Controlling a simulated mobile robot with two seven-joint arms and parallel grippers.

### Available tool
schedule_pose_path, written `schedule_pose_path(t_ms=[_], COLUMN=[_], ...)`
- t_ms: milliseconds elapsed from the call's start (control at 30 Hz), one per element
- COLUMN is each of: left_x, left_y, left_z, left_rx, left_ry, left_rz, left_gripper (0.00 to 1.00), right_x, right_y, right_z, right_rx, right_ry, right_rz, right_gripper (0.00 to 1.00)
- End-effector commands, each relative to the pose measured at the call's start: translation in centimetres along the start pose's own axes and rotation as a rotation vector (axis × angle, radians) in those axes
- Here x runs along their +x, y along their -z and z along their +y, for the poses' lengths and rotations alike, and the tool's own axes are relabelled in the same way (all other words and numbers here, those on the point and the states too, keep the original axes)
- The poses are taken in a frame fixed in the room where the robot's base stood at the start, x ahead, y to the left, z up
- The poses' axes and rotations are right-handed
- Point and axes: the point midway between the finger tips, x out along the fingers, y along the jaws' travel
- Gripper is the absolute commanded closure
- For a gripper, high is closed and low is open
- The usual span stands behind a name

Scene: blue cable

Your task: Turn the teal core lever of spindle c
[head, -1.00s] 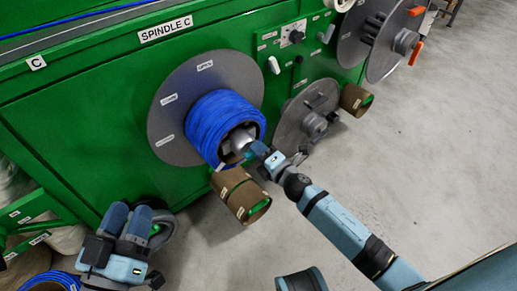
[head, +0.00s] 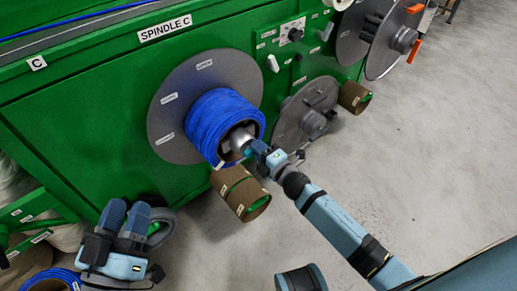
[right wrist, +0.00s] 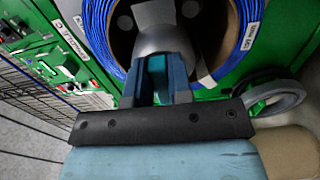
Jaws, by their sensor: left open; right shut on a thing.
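Spindle C carries a grey disc (head: 182,90) and a coil of blue cable (head: 217,118) on the green machine, under the "SPINDLE C" label (head: 163,29). A grey core (head: 239,140) sits in the middle of the coil; it also shows in the right wrist view (right wrist: 153,28). My right gripper (head: 254,151) is at the core. In the right wrist view its fingers are shut on the teal lever (right wrist: 157,66), which is mostly hidden between them. My left gripper (head: 126,218) is open and empty, low at the left, apart from the spindle.
A second grey disc (head: 306,112) stands right of the coil. A switch panel (head: 292,32) is above. The grey floor at right (head: 440,160) is clear.

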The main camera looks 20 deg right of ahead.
Motion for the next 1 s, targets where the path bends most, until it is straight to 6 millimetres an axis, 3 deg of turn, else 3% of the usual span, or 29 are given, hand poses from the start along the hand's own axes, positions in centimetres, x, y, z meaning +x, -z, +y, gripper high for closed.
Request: schedule_pose_path(t_ms=[33,133,533,733,1000], left_x=[0.0,0.0,0.0,0.1,-0.5], left_y=[0.0,0.0,0.3,0.7,-1.6], left_z=[0.0,0.0,0.1,0.0,-1.1], left_rx=[0.000,-0.001,0.000,0.010,0.021], left_ry=[0.000,0.000,0.000,0.008,0.046], left_rz=[0.000,0.000,0.001,-0.006,-0.108], left_gripper=[0.57,0.57,0.57,0.57,0.57], right_x=[0.0,0.0,-0.9,-4.8,-10.8], right_y=[0.0,0.0,0.0,0.0,0.1], right_z=[-0.1,-0.1,0.0,0.0,0.0], right_rx=[0.003,0.002,0.002,0.002,0.003], right_ry=[0.001,0.001,0.002,0.004,0.004], right_rz=[0.000,0.000,-0.001,-0.002,-0.002], right_gripper=[0.78,0.55,0.55,0.55,0.55])
